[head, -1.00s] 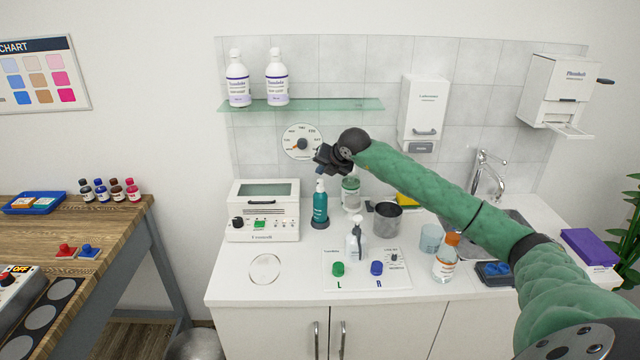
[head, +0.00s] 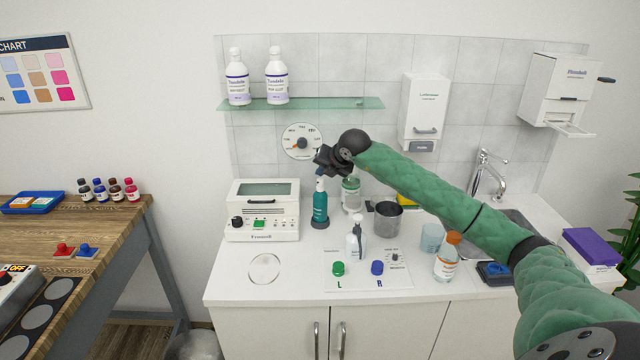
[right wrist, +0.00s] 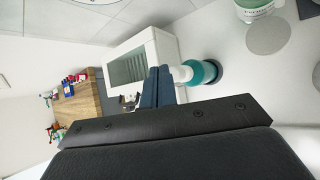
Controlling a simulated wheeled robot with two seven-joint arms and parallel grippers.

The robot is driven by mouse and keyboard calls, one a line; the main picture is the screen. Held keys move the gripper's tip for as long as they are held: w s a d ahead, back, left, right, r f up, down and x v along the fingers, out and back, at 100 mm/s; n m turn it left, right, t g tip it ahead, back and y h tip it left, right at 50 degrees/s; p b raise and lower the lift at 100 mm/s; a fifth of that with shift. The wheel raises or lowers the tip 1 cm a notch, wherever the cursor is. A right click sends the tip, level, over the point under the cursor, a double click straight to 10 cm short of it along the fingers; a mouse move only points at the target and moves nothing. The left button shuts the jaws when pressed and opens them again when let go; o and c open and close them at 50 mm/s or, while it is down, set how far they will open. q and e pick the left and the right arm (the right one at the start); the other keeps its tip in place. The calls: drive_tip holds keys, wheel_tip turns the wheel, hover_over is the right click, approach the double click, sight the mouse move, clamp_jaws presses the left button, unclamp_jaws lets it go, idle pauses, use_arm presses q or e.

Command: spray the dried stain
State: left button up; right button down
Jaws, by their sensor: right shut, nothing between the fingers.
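A teal bottle (head: 320,208) with a pale top stands upright on a dark round base on the white counter. It also shows in the right wrist view (right wrist: 208,75), just right of the fingertips. My right gripper (head: 322,168) is shut and empty, pointing down just above the bottle's top; whether it touches cannot be told. Its dark blue fingers (right wrist: 160,84) lie together in the right wrist view. A white bottle with a grey trigger-like top (head: 354,246) stands at the back of a white panel. I cannot make out a dried stain. My left gripper is not in view.
A white boxy device (head: 262,232) stands left of the teal bottle, a metal cup (head: 387,222) and a jar (head: 351,203) to its right. A panel with green (head: 338,268) and blue knobs is in front. A glass shelf (head: 325,104) hangs above.

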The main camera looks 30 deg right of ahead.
drive_tip(key=shift+f+b, duration=0.65)
drive_tip(key=shift+b, duration=0.1)
idle(0.9)
drive_tip(key=shift+r, duration=1.1)
drive_tip(key=shift+r+p, duration=0.4)
drive_tip(key=shift+r, duration=2.6)
